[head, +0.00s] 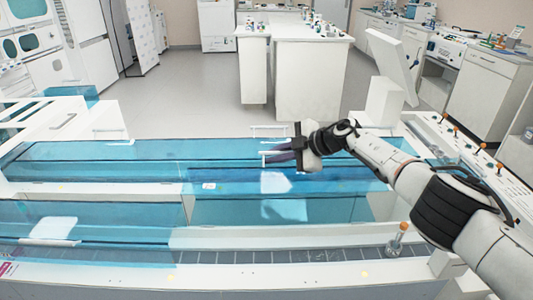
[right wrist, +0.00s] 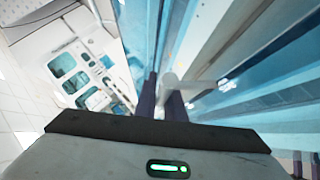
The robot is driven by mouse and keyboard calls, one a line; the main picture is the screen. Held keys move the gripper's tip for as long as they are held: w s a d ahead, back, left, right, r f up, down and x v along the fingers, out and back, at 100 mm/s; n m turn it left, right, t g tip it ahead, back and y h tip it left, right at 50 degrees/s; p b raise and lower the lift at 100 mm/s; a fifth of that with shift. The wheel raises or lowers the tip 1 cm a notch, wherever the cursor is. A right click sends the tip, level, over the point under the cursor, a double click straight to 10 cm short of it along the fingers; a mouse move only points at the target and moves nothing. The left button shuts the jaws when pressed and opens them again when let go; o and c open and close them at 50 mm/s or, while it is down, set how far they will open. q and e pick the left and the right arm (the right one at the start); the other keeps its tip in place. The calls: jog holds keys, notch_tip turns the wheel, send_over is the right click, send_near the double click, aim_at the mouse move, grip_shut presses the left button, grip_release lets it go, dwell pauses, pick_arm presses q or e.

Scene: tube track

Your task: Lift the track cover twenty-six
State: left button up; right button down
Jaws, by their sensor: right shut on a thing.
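Long transparent blue track covers (head: 90,152) lie over the white track bench in the head view. My right gripper (head: 270,153) comes in from the right over the far row of covers. It is shut on a pale bar-like handle, which shows between the dark fingers in the right wrist view (right wrist: 172,84). The fingers hide part of this handle. The cover beneath the gripper (head: 230,175) looks close to level; I cannot tell whether it is raised. No number is readable on any cover. My left gripper is out of view.
Another pale handle (head: 268,128) stands just behind the gripper. A nearer cover row (head: 120,212) and a dark track strip (head: 220,256) run along the front. A small capped tube (head: 397,240) stands at front right. A white monitor (head: 392,65) rises behind my right arm.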

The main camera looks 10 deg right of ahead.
aim_at(283, 152)
jog(key=shift+w+a, duration=0.1)
jog(key=shift+w, duration=0.05)
dwell(0.4)
jog(key=c, duration=2.1)
grip_release()
jog(key=shift+f, duration=0.1)
jog(key=p+v, duration=0.3)
jog(key=p, duration=0.1)
jog(key=shift+d+r, duration=0.25)
jog(key=shift+d, duration=0.05)
jog(key=shift+v, duration=0.9)
jog(key=shift+p+v, duration=0.4)
jog(key=shift+v, duration=2.05)
